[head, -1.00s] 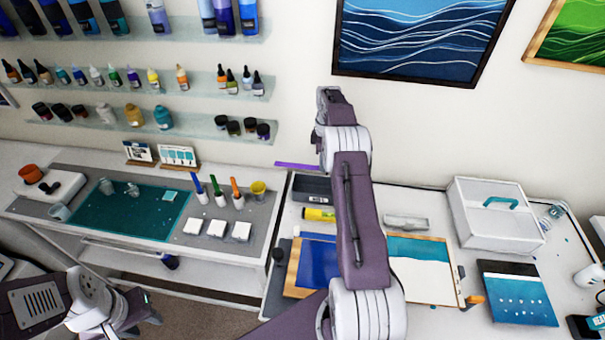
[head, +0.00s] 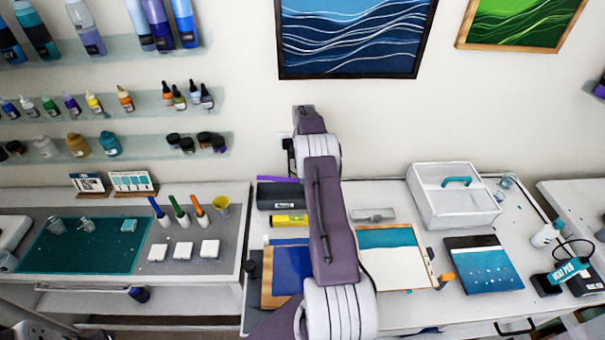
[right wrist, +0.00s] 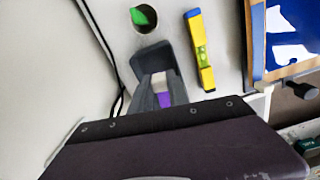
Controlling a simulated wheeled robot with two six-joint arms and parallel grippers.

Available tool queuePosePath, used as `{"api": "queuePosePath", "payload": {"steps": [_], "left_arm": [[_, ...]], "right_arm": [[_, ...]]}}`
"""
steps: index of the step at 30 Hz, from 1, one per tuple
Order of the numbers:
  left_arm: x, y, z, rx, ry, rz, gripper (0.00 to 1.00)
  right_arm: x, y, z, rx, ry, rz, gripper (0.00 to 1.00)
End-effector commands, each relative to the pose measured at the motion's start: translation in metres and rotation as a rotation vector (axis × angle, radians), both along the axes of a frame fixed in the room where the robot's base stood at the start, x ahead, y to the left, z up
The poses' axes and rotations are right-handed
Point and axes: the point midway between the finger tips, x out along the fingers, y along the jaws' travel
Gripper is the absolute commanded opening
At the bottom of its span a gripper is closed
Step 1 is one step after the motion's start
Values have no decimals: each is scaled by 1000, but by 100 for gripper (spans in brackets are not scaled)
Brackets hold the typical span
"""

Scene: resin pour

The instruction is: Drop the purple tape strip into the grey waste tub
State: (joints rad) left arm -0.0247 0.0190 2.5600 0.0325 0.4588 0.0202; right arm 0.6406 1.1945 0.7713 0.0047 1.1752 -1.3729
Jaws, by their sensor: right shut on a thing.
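The purple tape strip (head: 278,178) shows left of my right forearm in the head view, just above the back edge of the dark grey waste tub (head: 280,195). In the right wrist view a short purple piece of the strip (right wrist: 137,99) shows at the fingers. My right gripper (right wrist: 157,92) is shut on the strip, over or close to the tub, whose dark end (right wrist: 150,54) shows beyond the fingers. In the head view the forearm hides this gripper and the tub's right part. My left gripper is out of view.
A yellow level (head: 288,221) lies in front of the tub, and a blue panel (head: 292,265) in front of that. A cup with something green (right wrist: 143,17) shows in the wrist view.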

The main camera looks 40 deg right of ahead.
Motion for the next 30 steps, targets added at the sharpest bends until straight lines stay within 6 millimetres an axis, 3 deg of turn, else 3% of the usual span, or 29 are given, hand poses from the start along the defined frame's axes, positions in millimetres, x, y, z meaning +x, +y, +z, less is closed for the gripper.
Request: {"api": "queuePosePath", "payload": {"steps": [6, 21, 30], "left_arm": [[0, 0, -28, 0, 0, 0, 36], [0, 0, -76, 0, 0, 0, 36], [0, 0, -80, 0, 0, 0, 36]], "right_arm": [[0, 0, -36, 0, 0, 0, 0], [0, 0, -108, 0, 0, 0, 0], [0, 0, -116, -1, -1, 0, 0]]}}
